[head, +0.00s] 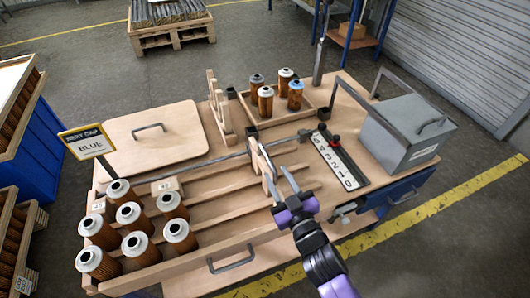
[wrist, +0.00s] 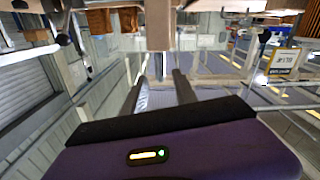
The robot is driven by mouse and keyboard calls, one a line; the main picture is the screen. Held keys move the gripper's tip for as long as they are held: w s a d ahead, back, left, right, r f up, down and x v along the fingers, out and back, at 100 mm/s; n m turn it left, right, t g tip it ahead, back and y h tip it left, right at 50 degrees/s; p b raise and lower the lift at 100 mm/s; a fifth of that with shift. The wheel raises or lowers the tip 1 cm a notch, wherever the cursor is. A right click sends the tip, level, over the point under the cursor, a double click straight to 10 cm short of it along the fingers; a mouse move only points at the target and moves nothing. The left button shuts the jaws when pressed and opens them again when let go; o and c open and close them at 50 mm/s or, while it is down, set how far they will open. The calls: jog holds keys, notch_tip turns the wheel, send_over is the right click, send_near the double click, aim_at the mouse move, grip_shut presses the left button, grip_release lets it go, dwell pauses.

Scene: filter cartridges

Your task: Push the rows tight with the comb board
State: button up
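A wooden comb board (head: 262,160) stands upright across the lanes of the large wooden tray (head: 236,247), right of its middle. My gripper (head: 277,173) is at the board's near right side, with its two fingers spread. In the wrist view the fingers (wrist: 160,78) are apart with nothing between them, and a pale wooden part (wrist: 160,25) shows just beyond their tips. Whether a finger touches the board cannot be told. Several orange filter cartridges with white caps (head: 133,217) stand in rows at the tray's left end.
A metal rod (head: 215,160) runs along the tray's far side. A pale lid (head: 155,135), an upright wooden frame (head: 218,108) and a small tray of cartridges (head: 265,105) lie behind. A black-and-white strip (head: 337,162) and a grey box (head: 405,130) stand right. A "BLUE" sign (head: 88,142) is left.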

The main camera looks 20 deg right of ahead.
aim_at(261, 146)
jog(key=shift+w+p, duration=0.4)
jog(key=shift+w, duration=3.5)
jog(key=shift+c, duration=0.2)
grip_shut()
